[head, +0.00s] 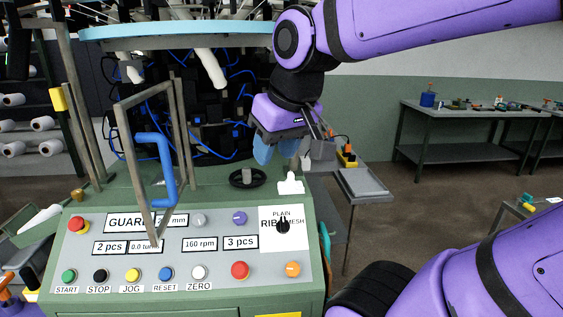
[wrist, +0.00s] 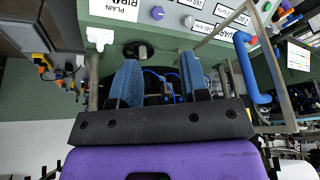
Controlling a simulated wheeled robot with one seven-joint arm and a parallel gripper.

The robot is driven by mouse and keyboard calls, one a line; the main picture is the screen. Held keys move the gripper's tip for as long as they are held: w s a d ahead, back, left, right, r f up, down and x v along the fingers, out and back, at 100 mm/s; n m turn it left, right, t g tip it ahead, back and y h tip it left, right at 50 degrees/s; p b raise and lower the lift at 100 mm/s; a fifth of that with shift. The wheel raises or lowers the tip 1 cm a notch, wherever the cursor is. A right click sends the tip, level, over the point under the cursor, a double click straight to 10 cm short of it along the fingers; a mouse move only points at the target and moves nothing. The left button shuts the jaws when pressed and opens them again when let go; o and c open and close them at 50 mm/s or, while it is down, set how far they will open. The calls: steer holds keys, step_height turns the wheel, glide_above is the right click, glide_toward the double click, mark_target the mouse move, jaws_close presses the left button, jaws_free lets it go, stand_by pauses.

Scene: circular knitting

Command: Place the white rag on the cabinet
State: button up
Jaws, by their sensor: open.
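A small white cloth-like piece, which looks like the white rag (head: 290,184), lies at the right back corner of the green cabinet (head: 190,296), just behind the sloped control panel. It also shows in the wrist view (wrist: 100,38), to the left of the fingers. My gripper (head: 276,150) is above and behind that corner, a little left of the white piece and apart from it. In the wrist view, its two blue fingers (wrist: 160,78) are spread with nothing held between them.
A black handwheel (head: 248,179) sits left of the white piece. A grey guard frame with a blue handle (head: 163,165) rises over the panel. The knitting machine's ring (head: 180,36) is behind. A small grey side table (head: 362,183) stands to the right; floor beyond is open.

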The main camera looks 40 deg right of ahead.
steer(key=shift+n+t, duration=0.4)
steer(key=shift+n, duration=0.1)
steer(key=s, duration=0.1)
steer(key=s+a, duration=0.1)
steer(key=s+a+f, duration=0.1)
steer(key=shift+s, duration=0.35)
stand_by(0.5)
